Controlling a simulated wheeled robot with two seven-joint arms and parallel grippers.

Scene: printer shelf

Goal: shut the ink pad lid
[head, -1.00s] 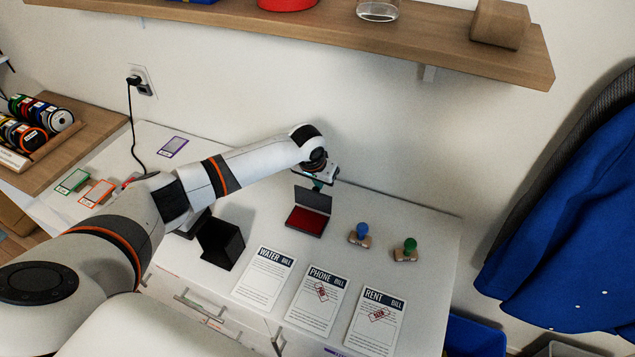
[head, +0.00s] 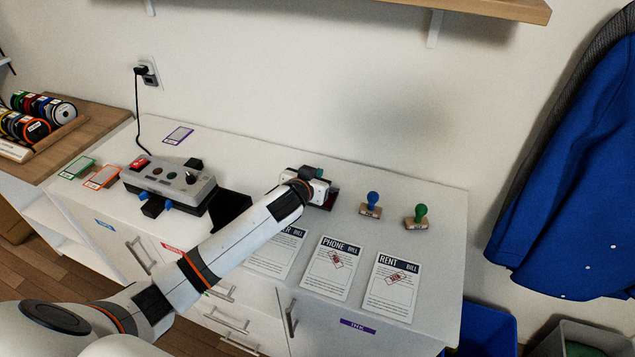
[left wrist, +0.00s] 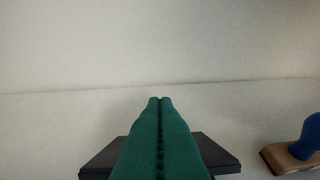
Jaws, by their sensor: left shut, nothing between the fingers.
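The ink pad (head: 333,198) is on the white cabinet top in the head view, mostly hidden behind my left gripper (head: 318,175); a dark red bit of it shows at the gripper's right. In the left wrist view, the closed green fingers of my left gripper (left wrist: 161,102) reach over the dark lid (left wrist: 215,152), which shows on both sides of them. The fingers are shut with nothing between them. I cannot tell whether they touch the lid, or whether it is fully down. My right gripper is not in view.
A blue-handled stamp (head: 372,204) and a green-handled stamp (head: 417,217) stand right of the pad. Phone bill (head: 333,268) and rent bill (head: 391,287) sheets lie in front. A grey button box (head: 168,182) and a black open box (head: 230,208) are left.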

